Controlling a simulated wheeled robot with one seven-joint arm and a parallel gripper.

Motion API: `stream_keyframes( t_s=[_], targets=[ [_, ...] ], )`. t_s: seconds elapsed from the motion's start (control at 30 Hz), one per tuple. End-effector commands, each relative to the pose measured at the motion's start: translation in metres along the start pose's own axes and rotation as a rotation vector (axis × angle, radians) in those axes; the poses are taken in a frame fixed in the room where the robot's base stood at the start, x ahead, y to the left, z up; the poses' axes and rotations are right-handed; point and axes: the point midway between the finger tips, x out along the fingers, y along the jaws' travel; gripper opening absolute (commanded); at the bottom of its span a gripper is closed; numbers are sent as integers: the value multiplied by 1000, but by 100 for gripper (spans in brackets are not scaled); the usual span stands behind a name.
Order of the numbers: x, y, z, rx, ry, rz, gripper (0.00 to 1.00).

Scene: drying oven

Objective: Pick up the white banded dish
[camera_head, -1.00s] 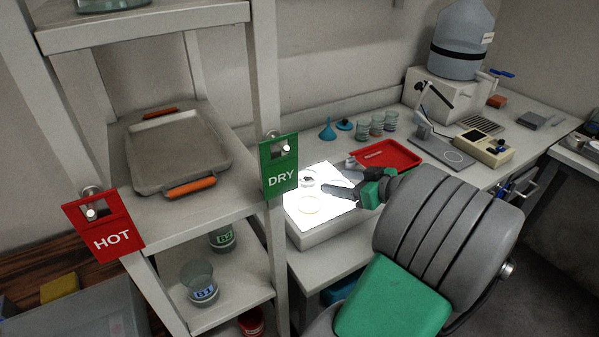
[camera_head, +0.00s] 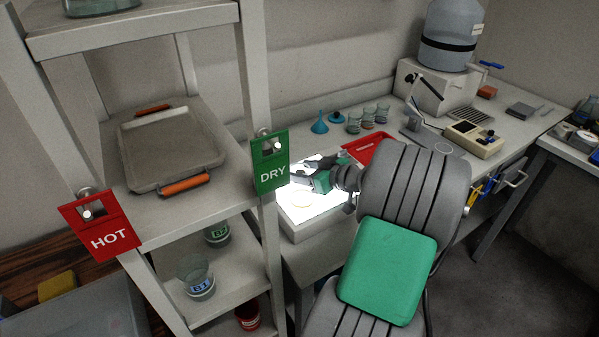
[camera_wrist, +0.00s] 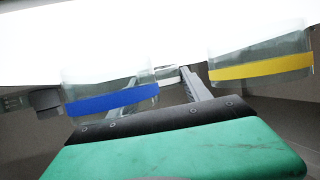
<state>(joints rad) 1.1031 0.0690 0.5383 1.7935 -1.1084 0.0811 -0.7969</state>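In the wrist view, a small clear dish with a pale, whitish band (camera_wrist: 168,74) shows beyond and between my fingertips; whether they touch it is unclear. A blue-banded dish (camera_wrist: 110,98) is to the left, partly over the left finger, and a yellow-banded dish (camera_wrist: 262,66) is to the right. My gripper (camera_wrist: 171,82) is open, with its fingers apart. In the head view my gripper (camera_head: 304,172) is low over the bright light panel (camera_head: 312,213). The yellow-banded dish (camera_head: 301,199) lies in front of it there; the other dishes are hidden.
A red tray (camera_head: 363,147) is behind my arm, with a blue funnel (camera_head: 319,123) and several beakers (camera_head: 368,116) farther back. The shelf rack with a green DRY tag (camera_head: 270,163) and red HOT tag (camera_head: 101,226) stands close on the left.

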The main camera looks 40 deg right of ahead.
Motion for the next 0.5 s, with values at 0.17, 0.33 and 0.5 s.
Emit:
stream_keyframes(
  t_s=[0.17,0.33,0.5],
  targets=[
    [0,0,0,0,0,0,41],
    [0,0,0,0,0,0,27],
    [0,0,0,0,0,0,13]
  ],
)
